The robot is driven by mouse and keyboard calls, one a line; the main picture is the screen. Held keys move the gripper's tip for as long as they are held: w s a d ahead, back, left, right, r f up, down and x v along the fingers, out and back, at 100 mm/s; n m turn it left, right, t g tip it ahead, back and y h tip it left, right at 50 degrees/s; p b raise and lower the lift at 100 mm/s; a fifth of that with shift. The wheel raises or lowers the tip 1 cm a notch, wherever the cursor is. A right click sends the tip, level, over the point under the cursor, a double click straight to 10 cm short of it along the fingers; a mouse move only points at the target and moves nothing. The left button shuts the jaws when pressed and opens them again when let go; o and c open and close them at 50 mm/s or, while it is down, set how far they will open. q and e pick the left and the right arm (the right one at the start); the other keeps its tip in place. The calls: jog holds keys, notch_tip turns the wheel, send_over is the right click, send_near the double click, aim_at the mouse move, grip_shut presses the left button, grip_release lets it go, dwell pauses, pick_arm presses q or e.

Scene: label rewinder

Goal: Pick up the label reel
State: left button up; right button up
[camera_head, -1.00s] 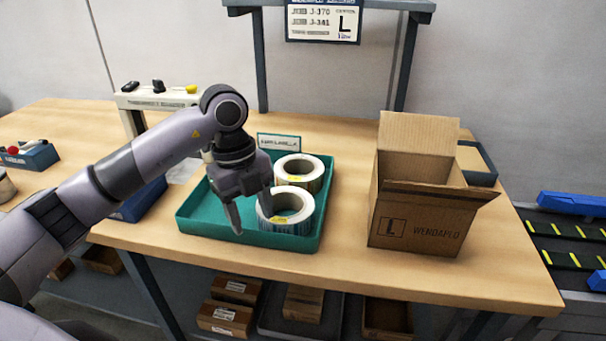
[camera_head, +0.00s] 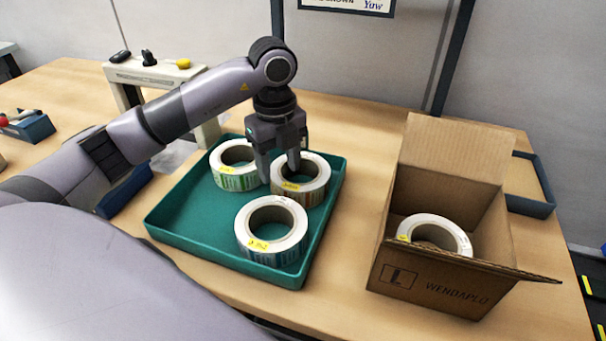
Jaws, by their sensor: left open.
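Three white label reels with yellow stickers lie flat in the green tray (camera_head: 190,225): a front reel (camera_head: 272,258), a back left reel with a green label edge (camera_head: 236,181), and a back right reel with a brownish label edge (camera_head: 312,192). My left gripper (camera_head: 278,172) points down, open, at the back right reel; one finger is in or over its hole and the other is outside its left side. Contact cannot be made out. Another reel (camera_head: 438,232) sits inside the open cardboard box (camera_head: 425,283). My right gripper is out of view.
The wooden table (camera_head: 345,300) is clear between tray and box. The box's flaps stick up at the back and out at the front right. A grey machine frame (camera_head: 165,78) stands behind my left arm. A blue bin (camera_head: 30,127) is at far left.

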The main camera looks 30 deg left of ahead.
aim_at(278, 177)
pick_arm(q)
notch_tip(278, 177, down, 5)
jog(key=shift+s+a+r, duration=0.1)
jog(key=shift+s, duration=0.05)
jog(key=shift+r, duration=0.1)
grip_shut()
